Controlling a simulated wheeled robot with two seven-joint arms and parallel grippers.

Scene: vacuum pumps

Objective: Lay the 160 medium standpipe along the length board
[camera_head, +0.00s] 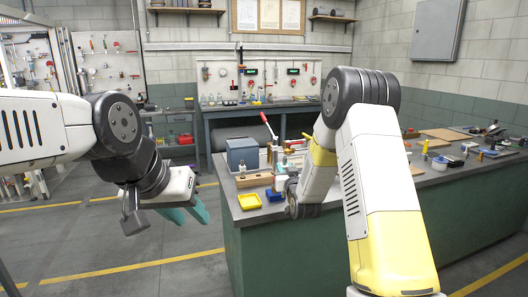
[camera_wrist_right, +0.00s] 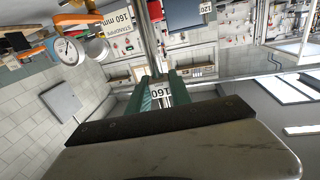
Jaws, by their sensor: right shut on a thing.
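My right gripper (camera_wrist_right: 160,92) shows its green fingers in the right wrist view, shut on a thin metal pipe with a white label reading 160, the 160 medium standpipe (camera_wrist_right: 151,45). In the head view my right arm reaches down over the near left end of the workbench and hides most of this gripper and the pipe. My left gripper (camera_head: 190,212) has teal fingers that look apart and empty, in the air left of the bench. I cannot make out the length board for sure.
The workbench (camera_head: 243,212) carries a blue-grey box (camera_head: 242,155), a wooden block (camera_head: 254,181), a yellow tray (camera_head: 249,201) and a blue tray (camera_head: 274,194). A round gauge (camera_wrist_right: 70,51) shows in the right wrist view. More tools crowd the bench's right side. The floor left of it is clear.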

